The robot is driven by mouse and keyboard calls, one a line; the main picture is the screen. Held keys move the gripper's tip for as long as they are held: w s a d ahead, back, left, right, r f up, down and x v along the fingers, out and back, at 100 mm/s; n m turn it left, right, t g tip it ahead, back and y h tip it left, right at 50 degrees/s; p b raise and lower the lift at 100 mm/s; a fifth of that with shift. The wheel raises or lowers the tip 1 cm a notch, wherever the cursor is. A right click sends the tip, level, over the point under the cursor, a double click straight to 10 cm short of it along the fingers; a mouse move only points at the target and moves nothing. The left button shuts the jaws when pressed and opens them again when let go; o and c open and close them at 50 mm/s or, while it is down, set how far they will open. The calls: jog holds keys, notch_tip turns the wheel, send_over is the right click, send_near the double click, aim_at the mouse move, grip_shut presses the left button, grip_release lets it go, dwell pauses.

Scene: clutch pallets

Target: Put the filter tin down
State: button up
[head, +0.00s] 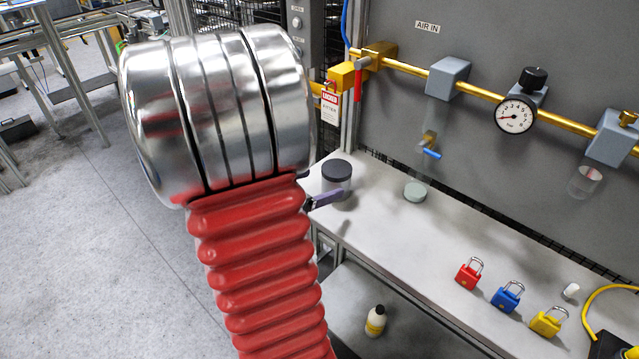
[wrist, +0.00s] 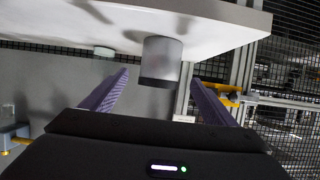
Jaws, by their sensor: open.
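The filter tin, a grey cylinder with a dark lid (head: 336,170), stands upright on the left end of the pale bench top (head: 400,235). In the wrist view, which looks upside down, the tin (wrist: 162,55) is on the bench top (wrist: 220,25), lid downward in the picture. My gripper (wrist: 160,76) is open, with a purple finger to either side of the tin in the picture; I cannot tell whether either touches it. In the head view, one purple finger of my gripper (head: 325,198) shows at the tin's lower front; my arm hides the rest.
A pale green disc (head: 415,191) lies right of the tin. Red (head: 468,275), blue (head: 508,298) and yellow (head: 546,322) padlocks stand along the bench's front. Above runs a brass air line with a gauge (head: 516,115). A bottle (head: 376,321) stands below the bench top.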

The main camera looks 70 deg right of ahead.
jog(key=shift+w, duration=0.1)
dwell(0.7)
jog(key=w+a+r+n+t, duration=0.2)
jog(key=w+t, duration=0.2)
jog(key=w, duration=0.4)
jog(key=w+a+r+n+t, duration=0.2)
jog(key=w+a+t, duration=0.15)
jog(key=w, duration=0.45)
jog(key=w+a+r+n+t+y, duration=0.3)
jog(key=w+a+n+t, duration=0.1)
jog(key=w+a, duration=0.35)
jog(key=w+a+r+n+t+y, duration=0.2)
jog(key=w+a+n+t, duration=0.15)
jog(key=w+a, duration=0.35)
jog(key=s+a+r+n+y, duration=0.1)
jog(key=s+a+n+y, duration=0.2)
jog(key=a, duration=0.7)
jog(key=s+a+r+n+y, duration=0.1)
jog(key=a+n+y, duration=0.3)
jog(key=a, duration=0.7)
jog(key=s+a+f+n+g, duration=0.1)
jog(key=s+a+n+g, duration=0.3)
jog(key=s, duration=0.9)
jog(key=shift+a, duration=0.65)
